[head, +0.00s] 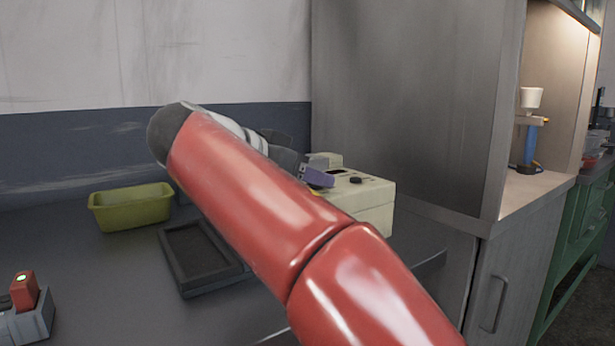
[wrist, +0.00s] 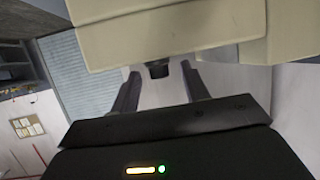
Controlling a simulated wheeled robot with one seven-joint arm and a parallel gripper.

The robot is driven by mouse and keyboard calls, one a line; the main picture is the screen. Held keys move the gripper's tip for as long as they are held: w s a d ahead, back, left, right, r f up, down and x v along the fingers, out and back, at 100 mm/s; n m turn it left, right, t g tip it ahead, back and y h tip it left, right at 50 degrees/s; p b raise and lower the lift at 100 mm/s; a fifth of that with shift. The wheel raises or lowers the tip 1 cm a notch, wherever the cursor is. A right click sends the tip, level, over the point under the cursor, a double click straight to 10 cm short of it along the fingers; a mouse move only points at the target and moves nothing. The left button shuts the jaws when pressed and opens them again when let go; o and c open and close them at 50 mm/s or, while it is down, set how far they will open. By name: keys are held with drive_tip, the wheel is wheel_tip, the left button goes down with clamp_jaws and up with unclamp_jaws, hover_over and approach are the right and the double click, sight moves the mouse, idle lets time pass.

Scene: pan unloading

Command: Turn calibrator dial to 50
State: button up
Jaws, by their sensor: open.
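The calibrator is a beige box (head: 372,198) on the counter, behind my red arm in the head view. A small black dial (head: 356,180) sits on its top face. My gripper (head: 322,178) is just left of the dial, with a purple finger showing above the box; my arm hides part of both. In the wrist view the beige casing (wrist: 170,38) fills the top. There my gripper (wrist: 161,88) is open, its two fingers apart. A small dark knob, seemingly the dial (wrist: 158,70), shows between them. The dial's reading cannot be made out.
A yellow-green bin (head: 132,208) and a dark shallow tray (head: 183,285) are left of my arm. A red and grey device (head: 27,300) is at the lower left. A tall grey cabinet wall (head: 410,100) rises behind the box.

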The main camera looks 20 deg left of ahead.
drive_tip(key=shift+w, duration=0.1)
drive_tip(key=c, duration=1)
drive_tip(key=shift+d+f+b, duration=0.1)
drive_tip(key=shift+b, duration=0.3)
drive_tip(key=n+y+b, duration=0.1)
drive_tip(key=n+t+y+b, duration=0.1)
drive_tip(key=n+y+b, duration=0.1)
drive_tip(key=shift+d+f+t, duration=0.15)
drive_tip(key=shift+d+t, duration=0.1)
drive_tip(key=shift+t, duration=0.05)
drive_tip(key=n+y+b, duration=0.2)
drive_tip(key=y, duration=0.1)
drive_tip(key=shift+d+n+t+b, duration=0.2)
drive_tip(key=shift+n+t+b, duration=0.1)
drive_tip(key=shift+b, duration=0.05)
drive_tip(key=n+y, duration=0.1)
drive_tip(key=y, duration=0.1)
drive_tip(key=n+y+b, duration=0.1)
drive_tip(key=n+y, duration=0.1)
drive_tip(key=shift+d+r, duration=0.2)
drive_tip(key=shift+n+g+y, duration=0.7)
drive_tip(key=shift+n+y, duration=0.9)
drive_tip(key=shift+y, duration=0.1)
